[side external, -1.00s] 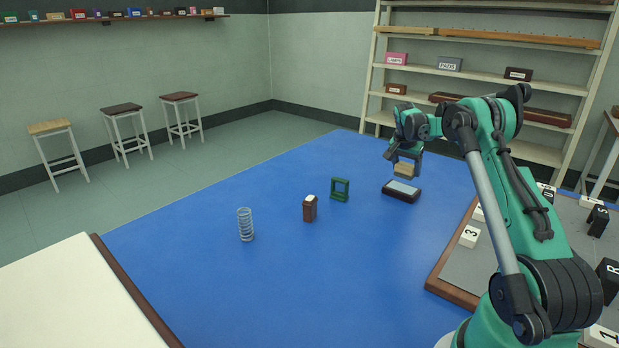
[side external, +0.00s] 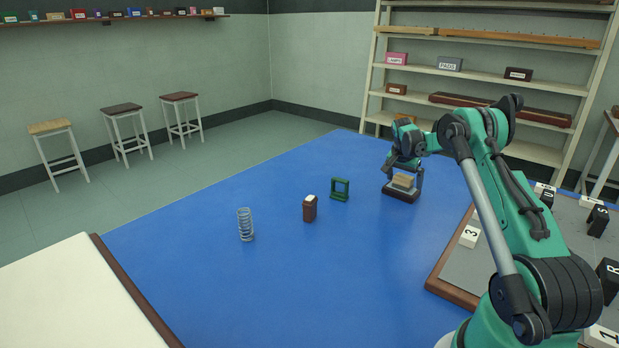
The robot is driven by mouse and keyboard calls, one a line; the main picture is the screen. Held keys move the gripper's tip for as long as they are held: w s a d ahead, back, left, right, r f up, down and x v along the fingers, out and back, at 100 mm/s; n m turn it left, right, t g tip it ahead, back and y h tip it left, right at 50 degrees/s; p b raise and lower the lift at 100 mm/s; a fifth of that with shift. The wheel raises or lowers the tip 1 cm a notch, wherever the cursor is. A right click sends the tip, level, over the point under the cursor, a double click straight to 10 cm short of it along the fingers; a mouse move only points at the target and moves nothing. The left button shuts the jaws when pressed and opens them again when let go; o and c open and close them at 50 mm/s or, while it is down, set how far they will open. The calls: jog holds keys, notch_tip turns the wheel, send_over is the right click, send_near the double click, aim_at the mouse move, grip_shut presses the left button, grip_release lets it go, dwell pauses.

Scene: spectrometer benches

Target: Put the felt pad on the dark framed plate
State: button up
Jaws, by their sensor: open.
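The felt pad (side external: 403,181) is a small tan block at the right of the blue surface. It appears to rest on the dark framed plate (side external: 399,195), whose dark front edge shows below it. My gripper (side external: 403,177) is right over the plate with its fingers on either side of the pad. The fingers are open. Whether they still touch the pad is too small to tell. Most of the plate's pale top is hidden by the pad and the gripper.
A green frame (side external: 340,189), a brown block with a white top (side external: 310,208) and a wire spring (side external: 246,224) stand to the left on the blue surface (side external: 280,280). A grey board with lettered blocks (side external: 469,237) lies at the right. The blue surface is otherwise clear.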

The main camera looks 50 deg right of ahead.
jog(key=v, duration=1.2)
jog(key=w+a+r+n+t, duration=0.2)
jog(key=w+a+r+n, duration=0.15)
jog(key=a, duration=0.55)
jog(key=s+a+f+n+t+y, duration=0.1)
jog(key=s+a+n, duration=0.3)
jog(key=a, duration=0.9)
jog(key=s+a+f+n+t+y, duration=0.2)
jog(key=s+a+n+t+y, duration=0.1)
jog(key=a+n, duration=0.7)
jog(key=a+t, duration=0.1)
jog(key=a, duration=0.3)
jog(key=shift+s+a+f+y, duration=0.15)
jog(key=shift+s+y, duration=0.15)
jog(key=shift+s, duration=0.1)
